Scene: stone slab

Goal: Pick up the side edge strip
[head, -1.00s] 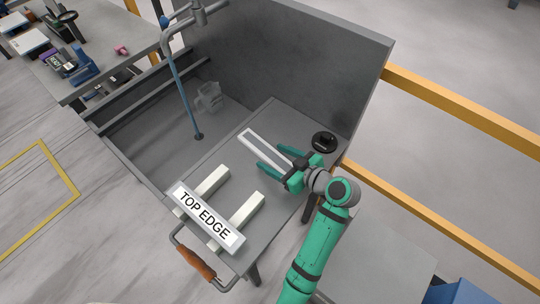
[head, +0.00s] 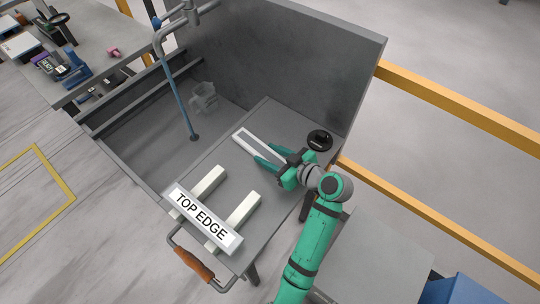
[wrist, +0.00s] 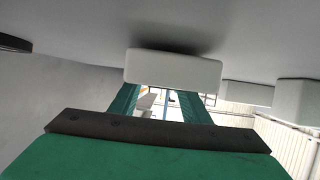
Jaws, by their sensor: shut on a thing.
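The side edge strip, a long narrow white bar with a grey face (head: 247,139), lies along the far part of the grey slab, pointing to the upper left. My green gripper (head: 268,155) is shut on its near part, with one finger on each long side. In the wrist view a pale block end of the strip (wrist: 172,70) shows between the fingertips (wrist: 167,92), close to the grey surface. I cannot tell whether the strip touches the slab. Its near end is hidden by my gripper in the head view.
A strip labelled TOP EDGE (head: 203,217) lies across two pale bars (head: 237,215) at the front left. A round black object (head: 319,139) sits right of my gripper. A tall grey panel (head: 290,60) and a blue pole (head: 178,100) stand behind.

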